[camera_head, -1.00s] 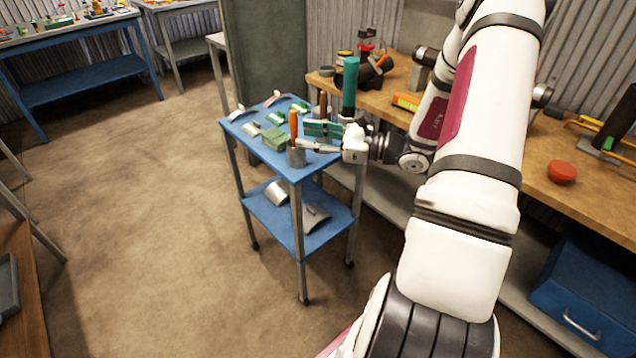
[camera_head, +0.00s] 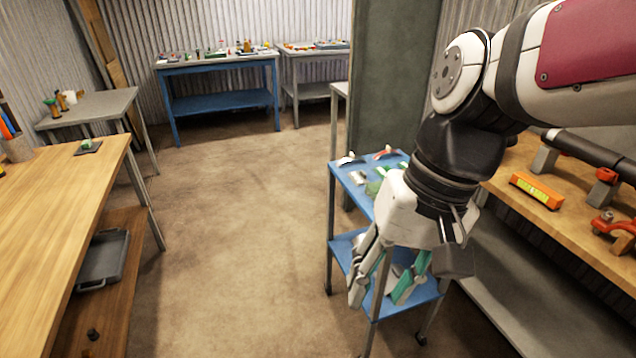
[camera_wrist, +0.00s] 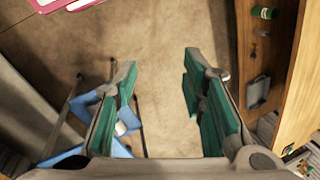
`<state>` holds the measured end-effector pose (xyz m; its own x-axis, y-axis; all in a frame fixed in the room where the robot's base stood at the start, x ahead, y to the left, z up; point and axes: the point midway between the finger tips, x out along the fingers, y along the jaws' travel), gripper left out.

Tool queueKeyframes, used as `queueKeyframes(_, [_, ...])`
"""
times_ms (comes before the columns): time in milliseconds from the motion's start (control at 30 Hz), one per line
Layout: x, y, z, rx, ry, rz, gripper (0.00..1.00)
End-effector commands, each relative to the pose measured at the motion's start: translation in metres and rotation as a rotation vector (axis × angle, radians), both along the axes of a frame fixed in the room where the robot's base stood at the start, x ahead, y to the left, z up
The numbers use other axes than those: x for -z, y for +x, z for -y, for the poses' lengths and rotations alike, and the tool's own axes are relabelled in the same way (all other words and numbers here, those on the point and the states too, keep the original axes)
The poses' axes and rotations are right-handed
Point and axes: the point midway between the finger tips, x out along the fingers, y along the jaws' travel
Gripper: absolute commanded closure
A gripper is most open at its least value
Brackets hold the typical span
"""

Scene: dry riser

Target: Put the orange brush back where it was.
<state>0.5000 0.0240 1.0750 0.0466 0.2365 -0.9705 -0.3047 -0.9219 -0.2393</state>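My gripper (camera_head: 381,292) hangs pointing down in front of the blue cart (camera_head: 343,178). Its fingers are apart, and the wrist view shows bare floor between them (camera_wrist: 160,70), so it is open and empty. I cannot make out the orange brush on the cart, where my arm and gripper cover part of the top. At the left edge, a grey cup (camera_head: 16,149) on the wooden bench holds upright blue and orange handles (camera_head: 6,127). The picture cuts them off, and I cannot tell whether one is the brush.
The wooden bench (camera_head: 60,215) stands at left, with a grey tray (camera_head: 104,258) on its lower shelf. Another bench (camera_head: 530,215) with an orange level (camera_head: 537,190) stands at right. Blue (camera_head: 222,66) and grey tables stand at the back. The floor between is clear.

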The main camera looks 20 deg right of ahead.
Motion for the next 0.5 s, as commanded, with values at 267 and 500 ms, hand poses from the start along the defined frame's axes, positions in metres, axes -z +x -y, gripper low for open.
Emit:
queueKeyframes(267, [-0.014, -0.027, 0.022, -0.242, -0.240, 0.212, 0.62])
queueKeyframes(500, [-0.016, -0.030, 0.027, -0.277, -0.280, 0.244, 0.62])
